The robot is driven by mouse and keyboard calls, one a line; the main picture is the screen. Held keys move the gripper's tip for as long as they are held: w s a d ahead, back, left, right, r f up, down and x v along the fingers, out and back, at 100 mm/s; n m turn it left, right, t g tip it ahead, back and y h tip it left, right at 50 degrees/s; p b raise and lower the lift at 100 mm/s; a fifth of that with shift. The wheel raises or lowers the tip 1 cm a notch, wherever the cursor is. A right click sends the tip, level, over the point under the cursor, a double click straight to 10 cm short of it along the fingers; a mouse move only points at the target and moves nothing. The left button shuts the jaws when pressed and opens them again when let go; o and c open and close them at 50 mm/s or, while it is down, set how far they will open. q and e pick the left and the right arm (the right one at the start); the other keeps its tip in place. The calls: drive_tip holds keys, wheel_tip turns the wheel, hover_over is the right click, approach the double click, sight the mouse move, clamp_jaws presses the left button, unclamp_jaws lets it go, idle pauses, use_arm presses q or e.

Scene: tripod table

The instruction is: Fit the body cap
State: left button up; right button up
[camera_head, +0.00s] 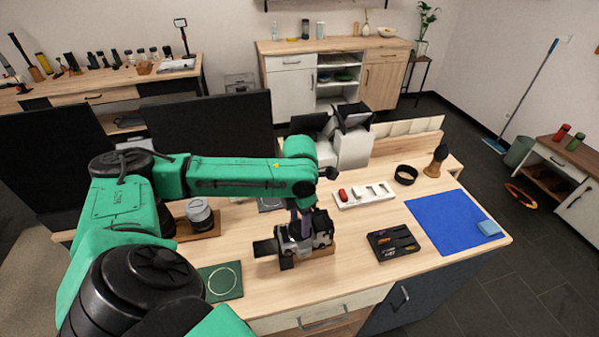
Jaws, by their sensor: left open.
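A dark camera body (318,240) sits on a small wooden stand in the middle of the table. My left gripper (300,212) points down just above and partly in front of it. It is open; whether it touches the camera is too small to tell. I cannot pick out a body cap with certainty; the camera's opening is hidden or too small to see. A black ring (406,174) lies at the back right of the table. My right gripper is not in view.
A grey cylinder (199,213) stands on a wooden block at left, behind a green mat (222,281). A white tray (349,202), a black tool case (392,243), a brush (436,160) and a blue cloth (445,222) with a sponge (489,228) are to the right.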

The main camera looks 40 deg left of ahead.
use_arm(q)
drive_tip(key=shift+r+n+p, duration=0.2)
drive_tip(key=shift+n+p, duration=0.6)
drive_tip(key=shift+p, duration=0.15)
drive_tip(key=shift+f+n, duration=0.15)
drive_tip(key=shift+n, duration=0.15)
drive_tip(key=n+p, duration=0.2)
drive_tip(key=p, duration=0.1)
drive_tip(key=shift+n+p, duration=0.35)
drive_tip(key=shift+n, duration=0.15)
clamp_jaws()
drive_tip(key=shift+p, duration=0.35)
